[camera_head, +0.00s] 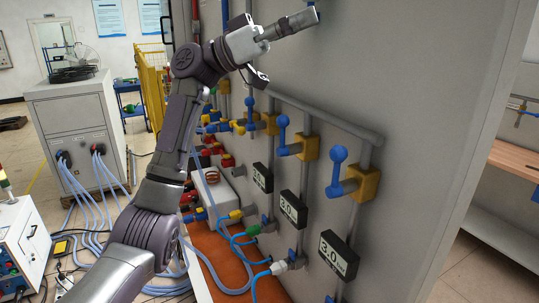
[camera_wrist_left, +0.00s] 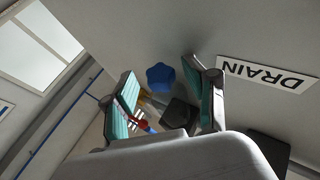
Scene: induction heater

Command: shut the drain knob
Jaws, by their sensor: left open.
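The drain knob (camera_wrist_left: 161,77) is a small blue knob on the grey panel, beside a white sign (camera_wrist_left: 266,74) reading DRAIN. In the left wrist view the knob shows between and beyond the two fingers of my left gripper (camera_wrist_left: 166,98). These fingers have teal pads, stand apart and hold nothing. In the head view my left gripper (camera_head: 308,18) is raised at the top of the panel, its fingers pointing right. A small bit of blue shows at the top edge just above the fingertips. Whether the fingers touch the knob cannot be told. My right gripper is in neither view.
Below my left gripper, the grey panel (camera_head: 433,110) carries pipes, several blue-handled valves (camera_head: 338,170) and black gauges reading 3.0 (camera_head: 338,254). Hoses and coloured fittings crowd the lower left of the panel. A grey cabinet (camera_head: 75,125) stands at the left.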

